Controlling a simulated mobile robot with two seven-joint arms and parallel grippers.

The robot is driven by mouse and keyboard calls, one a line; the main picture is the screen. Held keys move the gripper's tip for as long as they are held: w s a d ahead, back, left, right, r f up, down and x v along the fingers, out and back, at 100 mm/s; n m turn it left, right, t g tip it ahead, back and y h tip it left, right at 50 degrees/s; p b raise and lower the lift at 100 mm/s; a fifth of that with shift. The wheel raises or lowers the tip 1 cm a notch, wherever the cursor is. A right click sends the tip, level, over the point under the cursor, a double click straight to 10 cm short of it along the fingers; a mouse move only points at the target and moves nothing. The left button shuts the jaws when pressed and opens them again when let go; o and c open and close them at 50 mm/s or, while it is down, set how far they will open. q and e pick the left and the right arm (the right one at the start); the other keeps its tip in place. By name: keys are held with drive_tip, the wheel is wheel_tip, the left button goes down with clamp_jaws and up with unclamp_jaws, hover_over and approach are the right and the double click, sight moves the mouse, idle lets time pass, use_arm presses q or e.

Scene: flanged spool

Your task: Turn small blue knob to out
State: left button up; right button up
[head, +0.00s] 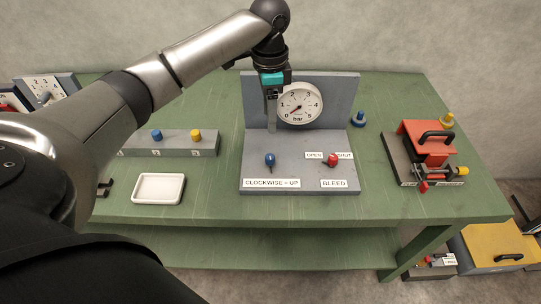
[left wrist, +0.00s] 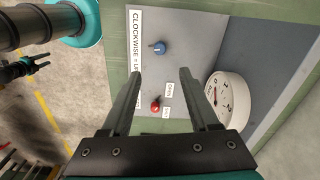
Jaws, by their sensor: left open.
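A small blue knob (head: 270,160) stands on the sloped grey gauge panel (head: 300,178), by the label CLOCKWISE = UP. It also shows in the left wrist view (left wrist: 159,47), beyond the fingertips. I cannot read an OUT mark on the panel. My left gripper (head: 271,125) points down above the panel, behind the knob and left of the dial. In the left wrist view its fingers (left wrist: 161,74) are apart with nothing between them. A dark two-pronged shape (left wrist: 35,67) at the left wrist view's left may be my right gripper; its state is unclear.
A red knob (head: 332,159) by OPEN and SHUT labels is right of the blue knob. A round gauge (head: 299,104) stands behind. A white tray (head: 158,188) and a grey box with blue and yellow knobs (head: 175,150) lie left. A red clamp device (head: 425,145) stands right.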

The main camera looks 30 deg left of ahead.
sight(270, 156)
use_arm(q)
wheel_tip(270, 156, down, 15)
drive_tip(key=shift+f+b, duration=0.1)
drive_tip(key=shift+b, duration=1.15)
drive_tip(key=shift+c, duration=0.3)
clamp_jaws()
